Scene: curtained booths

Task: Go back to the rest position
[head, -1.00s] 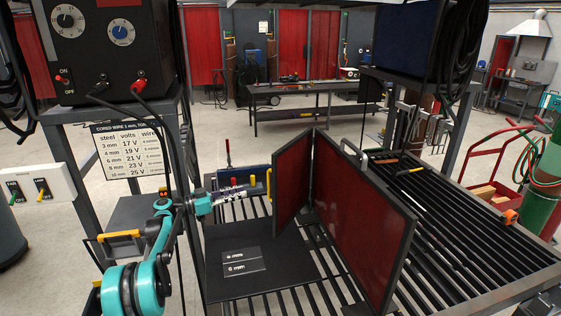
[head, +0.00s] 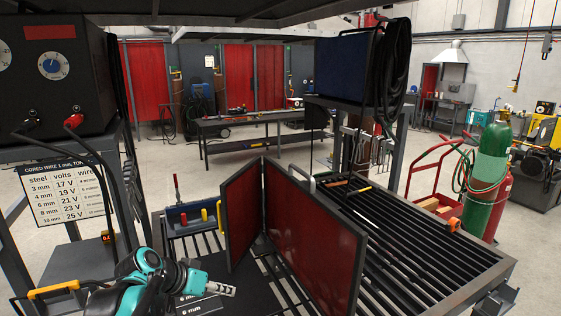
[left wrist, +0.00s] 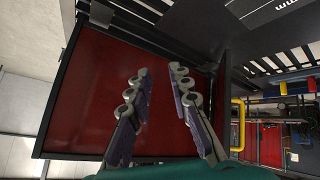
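My left gripper (head: 222,289) is low in the head view, over the near left part of the slatted welding table (head: 478,283). Its arm comes in from the bottom left. In the left wrist view the two fingers (left wrist: 160,73) stand apart with nothing between them, so it is open and empty. A red screen panel (left wrist: 85,90) lies behind the fingers there. My right gripper is in neither view.
Two hinged red panels (head: 310,238) stand upright on the table. A dark mat with a printed label (head: 200,306) lies beside them, partly hidden by my gripper. The welder box (head: 55,75) stands left. Green cylinder (head: 488,175) and red cart (head: 425,180) are at right.

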